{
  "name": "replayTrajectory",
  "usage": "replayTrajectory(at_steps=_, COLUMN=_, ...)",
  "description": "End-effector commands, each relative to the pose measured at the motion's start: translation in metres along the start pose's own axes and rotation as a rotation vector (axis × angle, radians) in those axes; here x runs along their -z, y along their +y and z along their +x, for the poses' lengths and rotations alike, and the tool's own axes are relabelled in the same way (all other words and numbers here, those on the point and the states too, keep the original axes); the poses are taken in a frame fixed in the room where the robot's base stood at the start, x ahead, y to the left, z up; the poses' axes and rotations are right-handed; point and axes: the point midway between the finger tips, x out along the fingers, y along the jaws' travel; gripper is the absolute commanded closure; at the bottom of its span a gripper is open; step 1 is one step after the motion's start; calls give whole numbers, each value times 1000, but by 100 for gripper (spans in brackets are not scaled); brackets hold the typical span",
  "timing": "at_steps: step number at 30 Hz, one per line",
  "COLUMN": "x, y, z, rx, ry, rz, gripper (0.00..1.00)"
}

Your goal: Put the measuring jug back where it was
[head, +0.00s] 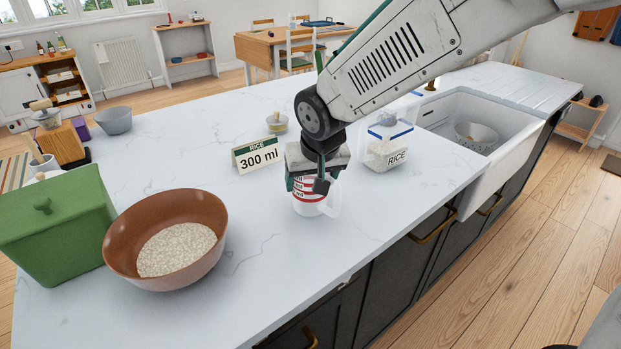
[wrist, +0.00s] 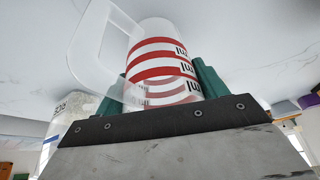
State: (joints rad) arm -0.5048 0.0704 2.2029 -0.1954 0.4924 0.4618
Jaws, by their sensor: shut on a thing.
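The measuring jug (head: 309,196) is clear with red bands and a handle on its right in the head view. It is upright on or just above the white worktop; I cannot tell which. My gripper (head: 314,180) comes down from above and is shut on the jug, hiding its upper part. In the wrist view the jug (wrist: 163,62) sits between the green fingers (wrist: 165,85), with its handle to the left. No rice shows clearly inside it.
A "RICE 300 ml" card (head: 257,155) stands left of the jug. A rice container (head: 388,147) stands close on the right, before the sink (head: 480,181). A brown bowl of rice (head: 124,249) and a green bin (head: 55,223) are at left. Worktop in front is clear.

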Motion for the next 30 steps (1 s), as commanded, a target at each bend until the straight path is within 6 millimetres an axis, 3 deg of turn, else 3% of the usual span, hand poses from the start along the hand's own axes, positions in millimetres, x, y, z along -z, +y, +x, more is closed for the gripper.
replayTrajectory(at_steps=5, x=-2, y=0, z=4, rx=0, ry=-1, rz=0, gripper=62)
replayTrajectory(at_steps=6, x=-2, y=0, z=4, rx=0, ry=-1, rz=0, gripper=23)
replayTrajectory(at_steps=8, x=-2, y=0, z=4, rx=0, ry=-1, rz=0, gripper=7)
replayTrajectory(at_steps=20, x=1, y=0, z=-4, rx=1, ry=2, rz=0, gripper=7)
replayTrajectory(at_steps=30, x=0, y=0, z=-73, rx=1, ry=4, rz=0, gripper=7)
